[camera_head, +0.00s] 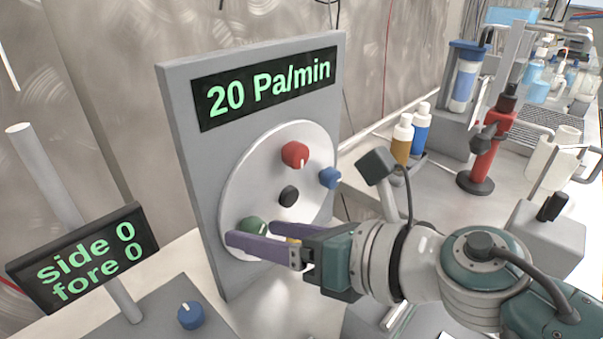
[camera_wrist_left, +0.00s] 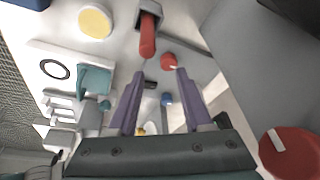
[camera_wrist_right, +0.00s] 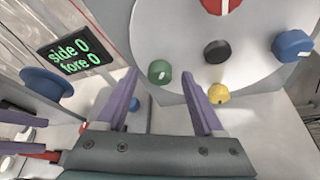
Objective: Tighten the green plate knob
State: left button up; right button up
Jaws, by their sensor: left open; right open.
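The green knob (camera_head: 252,226) sits low on the left of a round pale plate (camera_head: 240,180) fixed to a grey panel. It also shows in the right wrist view (camera_wrist_right: 160,71), lined up between my fingertips, with its white mark visible. My right gripper (camera_head: 250,234) is open at the knob, one purple finger on each side; I cannot tell whether either finger touches it. The fingers partly cover the knob in the head view. My left gripper (camera_wrist_left: 160,73) is open and empty in its wrist view, and is not in the head view.
The plate also carries a red knob (camera_head: 295,154), a blue knob (camera_head: 330,178), a black centre knob (camera_head: 288,196) and a yellow knob (camera_wrist_right: 218,93) close to my right finger. The panel display (camera_head: 265,88) reads 20 Pa/min. A small display (camera_head: 85,255) reads side 0, fore 0.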

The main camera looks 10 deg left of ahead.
jog(key=p+v, duration=0.2)
jog(key=v, duration=0.7)
jog(key=shift+s+d+r, duration=0.2)
jog(key=shift+d, duration=0.1)
